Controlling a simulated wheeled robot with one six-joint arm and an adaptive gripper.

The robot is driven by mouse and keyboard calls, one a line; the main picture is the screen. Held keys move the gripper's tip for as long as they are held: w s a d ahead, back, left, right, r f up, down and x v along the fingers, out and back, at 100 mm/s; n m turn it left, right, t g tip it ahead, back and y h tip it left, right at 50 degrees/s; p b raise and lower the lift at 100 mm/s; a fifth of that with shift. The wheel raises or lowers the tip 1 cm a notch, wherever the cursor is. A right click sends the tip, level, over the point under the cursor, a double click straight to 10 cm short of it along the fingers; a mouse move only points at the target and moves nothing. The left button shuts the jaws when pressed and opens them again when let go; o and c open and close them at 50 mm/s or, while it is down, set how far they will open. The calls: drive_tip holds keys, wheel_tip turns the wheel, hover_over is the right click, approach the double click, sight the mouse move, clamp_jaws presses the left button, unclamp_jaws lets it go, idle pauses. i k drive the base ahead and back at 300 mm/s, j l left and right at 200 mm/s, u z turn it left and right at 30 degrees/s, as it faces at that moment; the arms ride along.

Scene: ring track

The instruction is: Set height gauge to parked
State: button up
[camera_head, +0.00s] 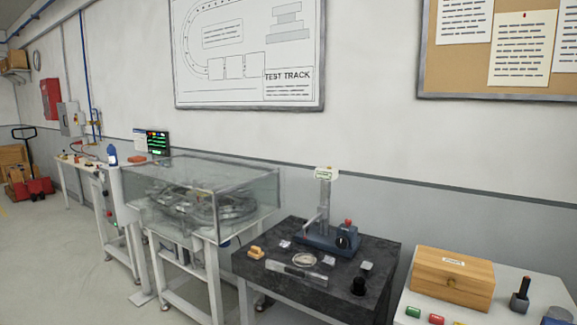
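The height gauge (325,222) stands upright on a dark stone-like table (375,255) right of the middle. It has a blue base, a grey column and a pale head with a small greenish display at the top. A dark round knob and a red-topped part sit at the right of its base. The gauge's reading and any parked mark are too small to make out. My gripper is not in view.
A wooden box (452,277) sits on a white table at right. Open floor (75,255) lies at left.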

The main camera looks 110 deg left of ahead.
sight(320, 237)
drive_tip(key=u, duration=2.8)
